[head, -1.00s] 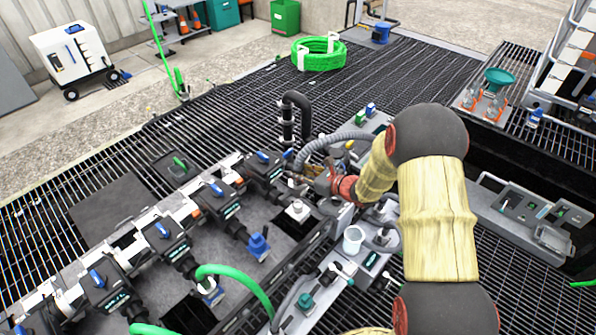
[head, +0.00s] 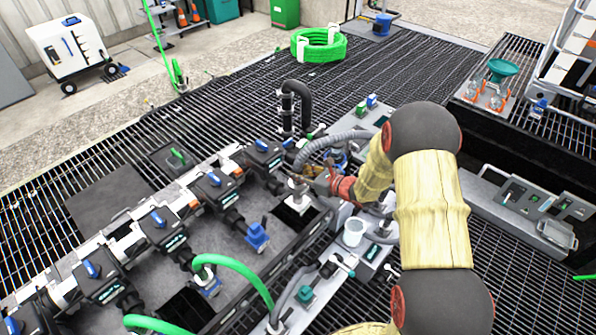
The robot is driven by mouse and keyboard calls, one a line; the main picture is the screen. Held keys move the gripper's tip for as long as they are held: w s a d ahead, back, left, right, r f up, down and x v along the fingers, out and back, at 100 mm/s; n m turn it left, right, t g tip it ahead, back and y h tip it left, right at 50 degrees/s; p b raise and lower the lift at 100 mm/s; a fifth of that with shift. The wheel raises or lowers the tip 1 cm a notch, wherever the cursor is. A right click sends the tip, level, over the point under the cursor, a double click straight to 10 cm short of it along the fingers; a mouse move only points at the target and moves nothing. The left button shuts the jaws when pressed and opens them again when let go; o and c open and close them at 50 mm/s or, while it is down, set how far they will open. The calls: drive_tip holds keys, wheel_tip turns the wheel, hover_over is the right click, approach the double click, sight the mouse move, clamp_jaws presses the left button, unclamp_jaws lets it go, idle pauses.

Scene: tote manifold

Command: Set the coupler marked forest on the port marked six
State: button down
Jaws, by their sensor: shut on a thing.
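My gripper (head: 314,180) is shut on a coupler at the end of a grey corrugated hose (head: 340,140). The coupler is small and mostly hidden by the fingers, and its marking cannot be read. The held end is close over a pale metal port stub (head: 297,198) on the right part of the dark manifold plate (head: 236,262). I cannot tell whether coupler and stub touch. The port labels are too small to read, so I cannot tell which port is six.
A blue-capped port (head: 257,238) stands left of the stub. A green hose (head: 240,268) arches in front. Several black valves with blue handles (head: 213,180) line the manifold's back. A black bent pipe (head: 298,95) rises behind. A white cup (head: 353,232) stands to the right.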

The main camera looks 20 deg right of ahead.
sight(301, 184)
drive_tip(key=shift+f+b, duration=2.15)
drive_tip(key=shift+f, duration=0.65)
drive_tip(key=c, duration=1.8)
unclamp_jaws()
drive_tip(key=o, duration=0.4)
drive_tip(key=shift+f, duration=0.1)
drive_tip(key=shift+s, duration=0.1)
drive_tip(key=v, duration=1.2)
